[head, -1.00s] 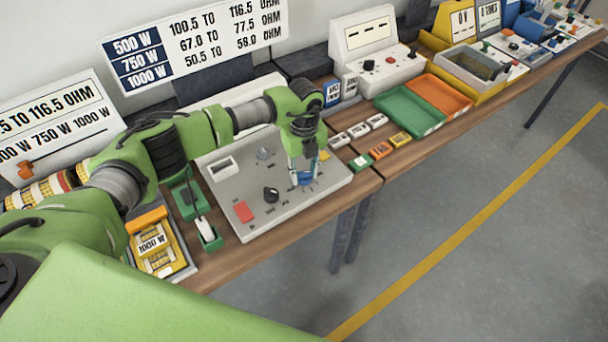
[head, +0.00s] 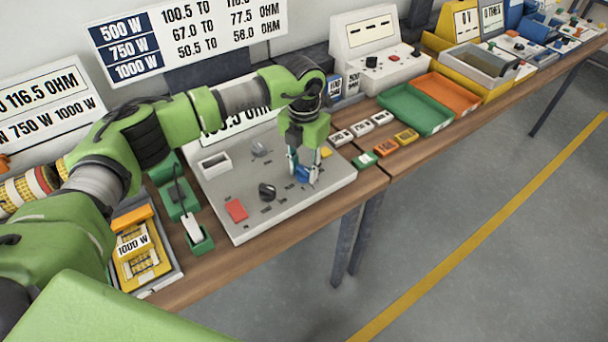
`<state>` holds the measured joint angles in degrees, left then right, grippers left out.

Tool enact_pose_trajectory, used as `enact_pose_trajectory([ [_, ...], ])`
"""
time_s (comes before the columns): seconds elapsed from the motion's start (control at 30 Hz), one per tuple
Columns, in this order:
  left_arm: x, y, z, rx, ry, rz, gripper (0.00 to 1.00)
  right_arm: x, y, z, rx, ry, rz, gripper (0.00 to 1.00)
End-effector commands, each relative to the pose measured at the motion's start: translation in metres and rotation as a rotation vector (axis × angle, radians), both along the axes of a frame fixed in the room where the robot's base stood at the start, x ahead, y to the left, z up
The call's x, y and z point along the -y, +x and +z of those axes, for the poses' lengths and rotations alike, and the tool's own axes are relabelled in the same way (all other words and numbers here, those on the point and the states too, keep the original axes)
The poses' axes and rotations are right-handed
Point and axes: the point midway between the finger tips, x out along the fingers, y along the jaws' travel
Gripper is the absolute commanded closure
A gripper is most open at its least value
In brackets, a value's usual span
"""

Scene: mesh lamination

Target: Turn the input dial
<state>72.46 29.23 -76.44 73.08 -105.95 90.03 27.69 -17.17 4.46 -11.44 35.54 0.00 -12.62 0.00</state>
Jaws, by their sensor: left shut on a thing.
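The grey control panel (head: 225,205) lies on the wooden bench. A blue dial (head: 303,175) is at the right part of its top. My left gripper (head: 305,178) points down over it, its fingers on either side and shut on it; the fingers hide part of the dial. A black dial (head: 267,191) and a grey dial (head: 260,149) stand on the panel to the left, clear of the gripper. No label that reads as input can be made out. My right gripper is not in view.
A red button (head: 236,210) and a white-framed window (head: 215,164) are on the panel. A green holder (head: 200,241) and a yellow unit marked 1000 W (head: 140,255) lie left of it. Small coloured blocks (head: 386,147) and a green tray (head: 415,110) lie to the right.

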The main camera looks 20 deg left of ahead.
Motion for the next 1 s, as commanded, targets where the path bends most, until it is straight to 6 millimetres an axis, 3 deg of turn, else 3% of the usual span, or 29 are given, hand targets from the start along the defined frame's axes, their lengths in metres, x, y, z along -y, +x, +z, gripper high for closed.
enact_pose_trajectory([
  [0.03, 0.000, 0.001, -0.004, 0.003, 0.000, -0.044, 0.92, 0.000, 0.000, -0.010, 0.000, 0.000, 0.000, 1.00],
  [0.5, 0.000, 0.001, -0.003, 0.002, 0.000, -0.488, 0.92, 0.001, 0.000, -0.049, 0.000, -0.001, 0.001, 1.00],
  [1.0, 0.000, 0.001, -0.001, 0.002, 0.000, -0.846, 0.92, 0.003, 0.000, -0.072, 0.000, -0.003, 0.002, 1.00],
])
